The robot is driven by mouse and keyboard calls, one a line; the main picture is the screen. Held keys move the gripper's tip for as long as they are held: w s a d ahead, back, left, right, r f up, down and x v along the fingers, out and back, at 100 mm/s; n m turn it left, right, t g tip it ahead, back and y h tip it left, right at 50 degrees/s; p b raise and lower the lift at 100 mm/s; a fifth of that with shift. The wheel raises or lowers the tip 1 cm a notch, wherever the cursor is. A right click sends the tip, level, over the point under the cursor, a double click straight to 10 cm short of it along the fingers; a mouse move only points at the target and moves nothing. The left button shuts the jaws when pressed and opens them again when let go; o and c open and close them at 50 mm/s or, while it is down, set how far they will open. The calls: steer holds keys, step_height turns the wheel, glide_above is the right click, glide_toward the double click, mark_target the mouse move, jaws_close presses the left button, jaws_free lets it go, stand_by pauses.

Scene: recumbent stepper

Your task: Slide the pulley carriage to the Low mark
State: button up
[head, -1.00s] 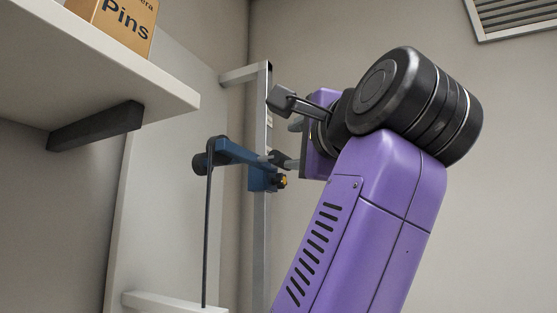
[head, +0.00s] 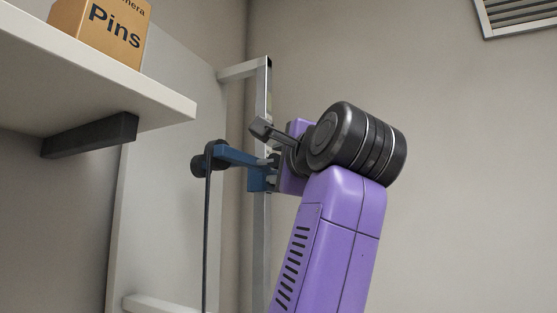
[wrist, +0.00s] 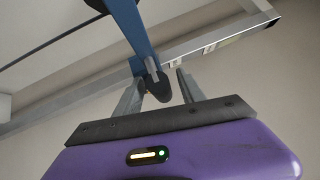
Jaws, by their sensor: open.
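The blue pulley carriage (head: 238,157) sits on a grey upright rail (head: 262,225), with a dark pulley wheel at its left end and a black cable hanging from it. My gripper (head: 273,170) is at the carriage's right side, partly hidden by my wrist. In the wrist view, my open gripper (wrist: 157,78) has its fingers on either side of a dark rounded knob (wrist: 158,88) at the end of the blue carriage arm (wrist: 136,38). I cannot tell whether either finger touches it. Small pale labels (wrist: 205,47) show on the rail; their words are too small to read.
A white shelf (head: 110,85) juts out at the upper left, carrying an orange box marked Pins (head: 103,30). A dark bracket (head: 90,135) is under it. A wall vent (head: 515,15) is at the upper right. The space right of my arm is clear.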

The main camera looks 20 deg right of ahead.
jaws_close()
stand_by(1.4)
